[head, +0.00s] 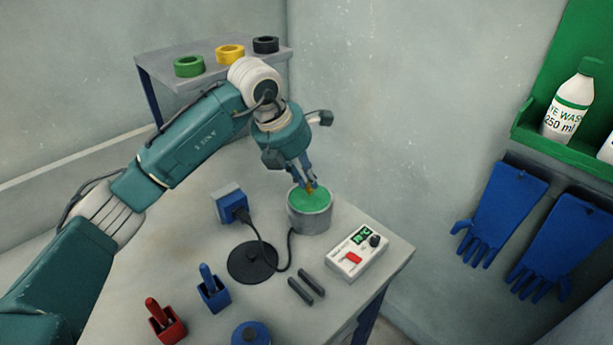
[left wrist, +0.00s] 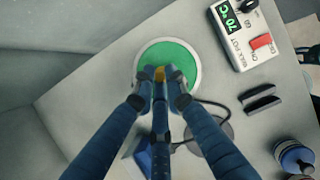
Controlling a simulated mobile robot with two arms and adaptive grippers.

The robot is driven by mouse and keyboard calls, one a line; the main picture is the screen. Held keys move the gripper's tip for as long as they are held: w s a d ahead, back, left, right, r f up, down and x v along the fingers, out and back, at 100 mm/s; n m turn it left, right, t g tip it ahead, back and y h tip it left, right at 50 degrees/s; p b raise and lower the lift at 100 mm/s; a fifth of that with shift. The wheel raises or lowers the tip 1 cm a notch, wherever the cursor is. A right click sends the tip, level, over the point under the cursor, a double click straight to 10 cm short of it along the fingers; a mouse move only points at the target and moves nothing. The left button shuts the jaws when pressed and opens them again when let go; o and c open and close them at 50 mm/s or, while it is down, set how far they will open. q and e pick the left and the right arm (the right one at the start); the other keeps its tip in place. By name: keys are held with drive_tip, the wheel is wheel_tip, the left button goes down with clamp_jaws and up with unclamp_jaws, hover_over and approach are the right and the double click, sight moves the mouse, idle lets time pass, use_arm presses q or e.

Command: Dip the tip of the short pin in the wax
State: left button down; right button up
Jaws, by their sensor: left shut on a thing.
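The wax pot (head: 309,218) is a grey cylinder on the table, filled with flat green wax (head: 298,200). The green wax also shows in the left wrist view (left wrist: 178,52). My left gripper (head: 308,184) points down over the pot, its fingertips close above the wax. It is shut on a small brass-orange piece, apparently the short pin (head: 310,189), which also shows between the fingertips in the left wrist view (left wrist: 160,73). The fingers hide most of the pin. I cannot tell whether its tip touches the wax. My right gripper is not in view.
A control box (head: 345,263) reading 70°C stands right of the pot. A blue plug box (head: 228,206), cable and black disc (head: 250,264) are left and in front. Two dark bars (head: 306,288), a blue holder (head: 214,298) and a red holder (head: 168,328) stand nearer.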

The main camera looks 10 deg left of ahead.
use_arm(q)
drive_tip(key=shift+f, duration=0.15)
drive_tip(key=shift+f+b, duration=0.3)
drive_tip(key=shift+b, duration=0.05)
drive_tip(key=shift+s, duration=0.1)
idle(1.3)
drive_tip(key=shift+r+p, duration=1.95)
drive_tip(key=shift+r, duration=1.55)
